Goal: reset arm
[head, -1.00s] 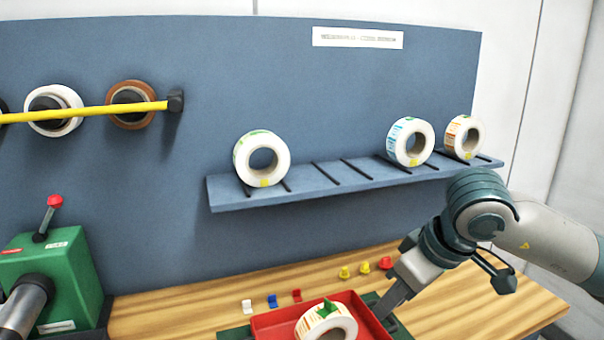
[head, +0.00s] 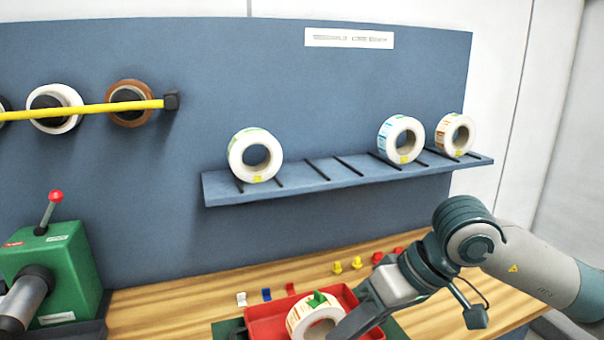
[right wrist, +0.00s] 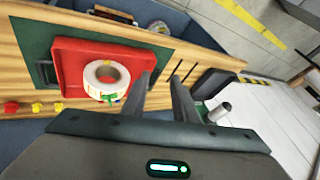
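My right gripper (head: 342,328) comes in from the right over the right part of the red tray (head: 258,331). In the right wrist view its two fingers (right wrist: 160,82) stand apart with nothing between them. A white label roll (right wrist: 107,78) with a green tab lies in the red tray (right wrist: 73,54). The roll (head: 301,318) also shows in the head view, partly hidden by my right gripper. In the wrist view the roll is left of the fingers and looks apart from them. My left gripper is not in view.
A blue shelf (head: 320,184) carries three label rolls. A yellow bar (head: 90,110) crosses rolls at the upper left. A green machine (head: 60,262) with a red-knobbed lever stands at left. Small coloured pieces (head: 267,294) lie behind the tray on the wooden table (head: 180,297).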

